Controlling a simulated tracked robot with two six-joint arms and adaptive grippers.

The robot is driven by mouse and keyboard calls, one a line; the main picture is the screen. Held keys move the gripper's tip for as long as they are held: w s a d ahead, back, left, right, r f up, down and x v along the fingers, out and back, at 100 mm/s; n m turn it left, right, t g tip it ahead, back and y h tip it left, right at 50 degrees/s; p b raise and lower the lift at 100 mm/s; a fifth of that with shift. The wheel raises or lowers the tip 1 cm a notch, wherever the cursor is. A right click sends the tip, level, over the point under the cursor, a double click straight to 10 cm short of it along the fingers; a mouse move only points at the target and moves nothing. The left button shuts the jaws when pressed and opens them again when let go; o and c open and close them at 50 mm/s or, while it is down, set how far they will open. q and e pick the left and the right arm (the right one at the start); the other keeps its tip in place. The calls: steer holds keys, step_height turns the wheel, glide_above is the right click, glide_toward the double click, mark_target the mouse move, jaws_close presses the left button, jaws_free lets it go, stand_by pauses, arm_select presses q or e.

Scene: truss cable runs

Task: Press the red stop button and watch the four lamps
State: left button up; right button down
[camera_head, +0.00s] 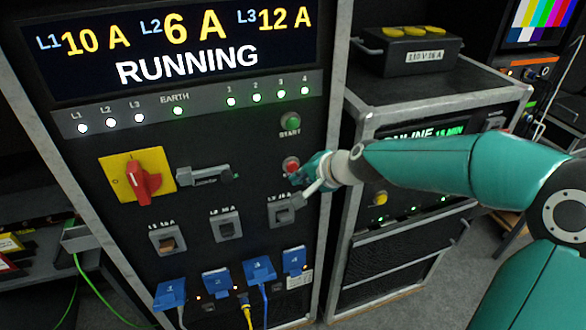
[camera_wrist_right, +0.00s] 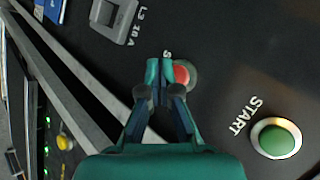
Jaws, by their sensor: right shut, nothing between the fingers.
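The red stop button (camera_head: 291,165) is on the black panel below the green START button (camera_head: 291,121). In the wrist view the red button (camera_wrist_right: 183,74) shows just right of the fingertips of my right gripper (camera_wrist_right: 161,72), which cover its left edge. In the head view my right gripper (camera_head: 302,179) is shut and empty, just below the button; I cannot tell whether it touches. My left gripper is out of view.
The display (camera_head: 180,45) reads RUNNING, with 10 A, 6 A and 12 A. Lamps L1 to L3 and EARTH (camera_head: 178,111) are lit. A red rotary switch (camera_head: 143,180), a small lever and several breakers surround the panel's lower half. Blue plugs (camera_head: 258,269) stick out at the bottom.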

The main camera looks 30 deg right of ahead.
steer(key=shift+w, duration=0.15)
steer(key=shift+w+d, duration=0.1)
steer(key=shift+w, duration=0.2)
steer(key=shift+w+r, duration=0.1)
steer(key=shift+w, duration=0.25)
stand_by(0.9)
steer(key=shift+s, duration=0.8)
steer(key=s, duration=0.2)
steer(key=s+a, duration=0.1)
steer(key=s, duration=0.2)
steer(key=shift+a+b, duration=0.2)
steer(key=shift+b, duration=0.2)
steer(key=shift+w, duration=0.1)
stand_by(0.7)
